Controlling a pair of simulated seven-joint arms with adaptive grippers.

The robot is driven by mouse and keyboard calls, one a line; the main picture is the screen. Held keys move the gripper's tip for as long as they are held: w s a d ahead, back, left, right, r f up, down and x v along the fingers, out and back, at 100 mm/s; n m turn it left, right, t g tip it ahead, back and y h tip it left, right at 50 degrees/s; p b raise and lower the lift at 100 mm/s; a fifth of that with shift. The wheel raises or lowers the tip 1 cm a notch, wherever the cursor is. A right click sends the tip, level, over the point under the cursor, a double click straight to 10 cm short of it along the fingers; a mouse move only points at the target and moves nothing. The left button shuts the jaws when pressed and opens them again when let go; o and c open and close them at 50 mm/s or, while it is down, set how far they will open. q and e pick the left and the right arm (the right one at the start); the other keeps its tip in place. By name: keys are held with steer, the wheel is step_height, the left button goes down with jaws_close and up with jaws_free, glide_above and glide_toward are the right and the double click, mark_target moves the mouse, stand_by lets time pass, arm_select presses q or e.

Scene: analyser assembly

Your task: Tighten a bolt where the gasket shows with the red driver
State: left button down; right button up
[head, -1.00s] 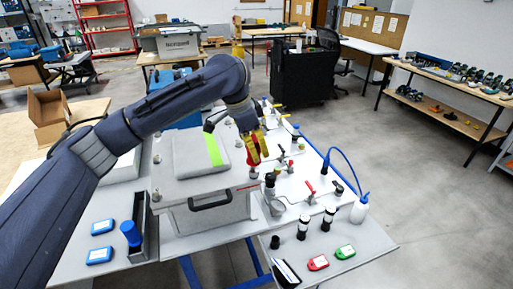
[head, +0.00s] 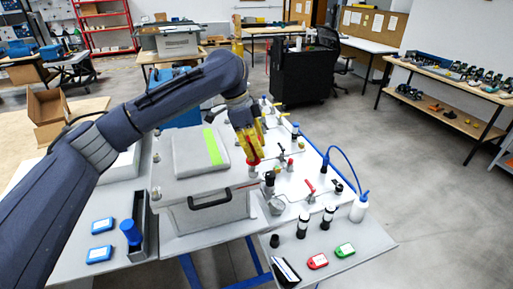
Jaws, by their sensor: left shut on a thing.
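A grey box (head: 215,212) with a black front handle (head: 210,201) stands on the table. Its lid (head: 190,185) carries a raised pad with a green stripe (head: 212,146). Corner bolts show at the front left (head: 155,194), back left (head: 157,158) and front right (head: 252,171). My left gripper (head: 250,146), with yellow fingers, is shut on the red driver (head: 253,160), which points down just above the front right bolt. The fingers hide much of the driver. I cannot make out a gasket at the lid edge. My right gripper is not in view.
A blue-handled driver (head: 131,232) stands in a dark rack (head: 140,245) at left, beside blue boxes (head: 100,255). Right of the box are valves and a cup (head: 277,206), dark bottles (head: 303,226), and a wash bottle (head: 360,208). Red (head: 317,261) and green (head: 345,250) pieces lie in front.

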arm_select(q)
steer(key=m, duration=0.2)
steer(key=m+g, duration=0.1)
steer(key=m, duration=0.1)
steer(key=m+y, duration=0.1)
steer(key=m, duration=0.1)
steer(key=shift+s+a+m+g, duration=0.1)
steer(key=shift+a+m+g, duration=0.2)
steer(key=shift+m+g, duration=0.1)
steer(key=m, duration=0.3)
steer(key=m+g+y, duration=0.1)
steer(key=m, duration=0.2)
steer(key=shift+s+a, duration=0.15)
steer(key=c, duration=1.1)
jaws_free()
steer(key=shift+s+f+m+y, duration=0.1)
steer(key=shift+m+y, duration=0.2)
steer(key=shift+m, duration=0.2)
steer(key=shift+w+t+y, duration=0.2)
steer(key=shift+t+y, duration=0.05)
steer(key=shift+t, duration=0.5)
steer(key=shift+w+t+y, duration=0.15)
steer(key=shift+t+y, duration=0.1)
steer(key=shift+t, duration=0.5)
jaws_close()
